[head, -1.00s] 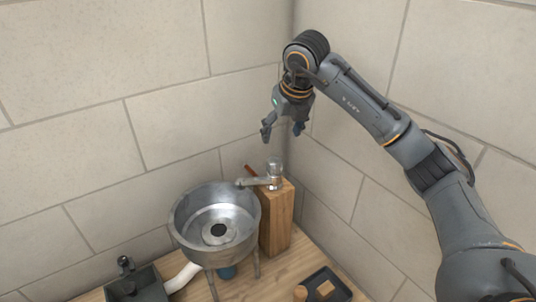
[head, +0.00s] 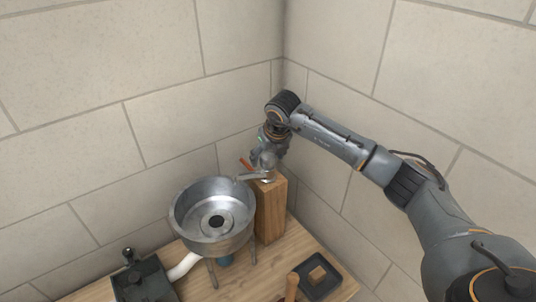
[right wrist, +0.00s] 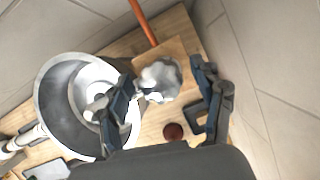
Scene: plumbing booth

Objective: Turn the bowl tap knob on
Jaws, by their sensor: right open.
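The metal bowl (head: 180,215) stands on thin legs on the wooden bench. Its tap (head: 250,179) sits on top of a wooden block (head: 270,215), with the spout reaching left over the bowl's rim. The clear, shiny tap knob (right wrist: 160,78) shows in the right wrist view; in the head view my gripper mostly hides it. My right gripper (head: 265,162) is just above the tap, pointing down. In the right wrist view the open fingers (right wrist: 161,82) stand on either side of the knob; contact cannot be told. My left gripper is not in view.
An orange-red pipe (head: 246,164) rises behind the block. Tiled walls meet in a corner close behind the tap. A dark basin (head: 140,286) and white pipe (head: 183,266) are left.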

